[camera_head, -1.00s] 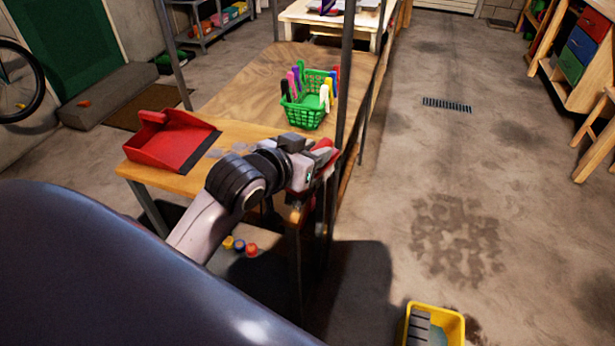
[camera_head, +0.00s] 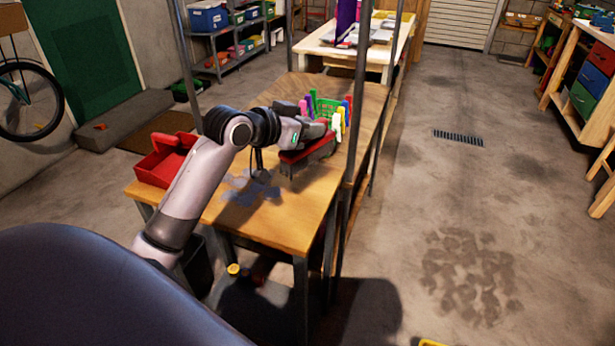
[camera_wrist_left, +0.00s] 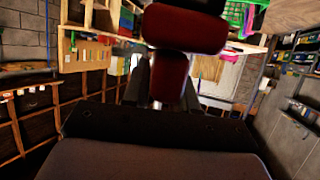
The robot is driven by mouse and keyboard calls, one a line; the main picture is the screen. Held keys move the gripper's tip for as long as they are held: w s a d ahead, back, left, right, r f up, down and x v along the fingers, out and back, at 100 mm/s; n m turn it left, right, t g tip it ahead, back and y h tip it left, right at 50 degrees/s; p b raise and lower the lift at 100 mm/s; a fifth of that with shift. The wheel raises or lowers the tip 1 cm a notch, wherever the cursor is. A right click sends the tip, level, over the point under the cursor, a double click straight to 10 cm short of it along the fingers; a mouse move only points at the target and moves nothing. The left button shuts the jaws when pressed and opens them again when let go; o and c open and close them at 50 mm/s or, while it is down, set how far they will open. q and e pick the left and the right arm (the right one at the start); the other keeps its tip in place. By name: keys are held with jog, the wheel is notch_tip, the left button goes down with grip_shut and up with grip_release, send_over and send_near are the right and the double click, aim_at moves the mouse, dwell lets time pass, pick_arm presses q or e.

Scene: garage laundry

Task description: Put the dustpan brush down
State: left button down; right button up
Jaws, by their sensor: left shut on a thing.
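My left gripper (camera_head: 303,134) is shut on the dustpan brush (camera_head: 309,152), which has a red top and dark grey bristles pointing down. It holds the brush over the wooden bench (camera_head: 283,226), just in front of the green basket. I cannot tell whether the bristles touch the wood. In the left wrist view the brush shows as a red and dark block (camera_wrist_left: 185,30) at the fingers (camera_wrist_left: 162,80). The red dustpan (camera_head: 160,163) lies at the bench's left edge, partly behind my left arm. My right gripper is out of view.
The green basket (camera_head: 328,108) with coloured pegs stands right behind the brush. Thin metal posts (camera_head: 357,105) rise along the bench's right side. Bare wood with grey smudges (camera_head: 248,188) lies left and front of the brush. A white table (camera_head: 343,45) stands beyond.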

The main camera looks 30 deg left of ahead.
aim_at(285, 177)
pick_arm(q)
notch_tip(285, 177, down, 12)
jog(key=shift+r+b, duration=0.25)
jog(key=shift+b, duration=0.1)
jog(key=shift+f, duration=0.1)
jog(key=c, duration=0.9)
grip_release()
jog(key=shift+s, duration=0.1)
jog(key=v, duration=1.2)
